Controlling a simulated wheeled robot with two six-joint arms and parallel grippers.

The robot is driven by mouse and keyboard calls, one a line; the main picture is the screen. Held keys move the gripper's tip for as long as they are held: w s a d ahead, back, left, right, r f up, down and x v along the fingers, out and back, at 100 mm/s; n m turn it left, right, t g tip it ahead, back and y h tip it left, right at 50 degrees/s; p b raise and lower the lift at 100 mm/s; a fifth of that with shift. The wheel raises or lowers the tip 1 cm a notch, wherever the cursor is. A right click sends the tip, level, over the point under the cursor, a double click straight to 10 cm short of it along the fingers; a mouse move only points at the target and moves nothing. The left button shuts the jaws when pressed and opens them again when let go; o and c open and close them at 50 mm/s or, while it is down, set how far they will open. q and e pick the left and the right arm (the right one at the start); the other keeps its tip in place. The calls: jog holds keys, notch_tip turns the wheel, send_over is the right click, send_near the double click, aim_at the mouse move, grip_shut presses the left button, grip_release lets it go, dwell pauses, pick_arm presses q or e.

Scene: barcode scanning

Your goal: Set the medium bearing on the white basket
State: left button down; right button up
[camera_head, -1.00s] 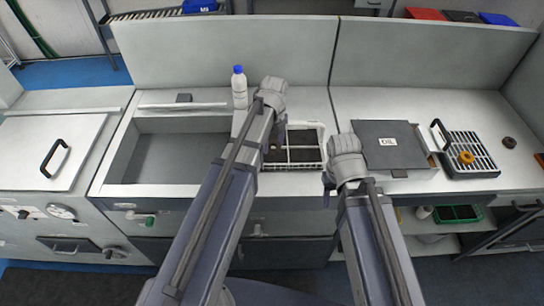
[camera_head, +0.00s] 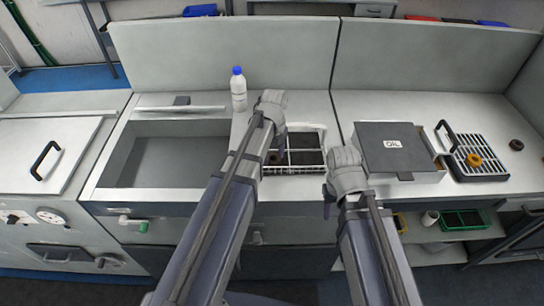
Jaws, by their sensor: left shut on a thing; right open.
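The white basket (camera_head: 322,148) stands on the middle counter and has a dark bottom split by white dividers. My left gripper (camera_head: 277,140) is over its left part, pointing down and partly hidden behind my own wrist. It is shut on a dark, round thing (camera_head: 276,157) that looks like the medium bearing; its exact height over the basket floor cannot be told. My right gripper (camera_head: 328,205) is open and empty at the counter's front edge, to the right of the basket. An orange ring-shaped bearing (camera_head: 473,160) lies on the metal grate (camera_head: 490,168), and a dark ring (camera_head: 516,145) lies right of it.
A grey box marked OIL (camera_head: 385,140) stands right of the basket, with a black handle (camera_head: 446,136) beside it. A white bottle with a blue cap (camera_head: 239,92) stands behind my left arm. An empty sink (camera_head: 165,160) is at left.

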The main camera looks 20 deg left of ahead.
aim_at(274, 159)
pick_arm(q)
jog(key=shift+c, duration=0.6)
grip_release()
jog(key=shift+f, duration=0.1)
notch_tip(274, 159, up, 13)
jog(key=p, duration=1.3)
jog(key=s+d+n, duration=0.5)
jog(key=s+n, duration=0.2)
jog(key=n, duration=0.4)
jog(key=s+d+n+y, duration=0.1)
jog(key=s+d+n, duration=0.4)
jog(key=n, duration=0.6)
jog(key=shift+s+d, duration=0.2)
jog(key=shift+s, duration=1)
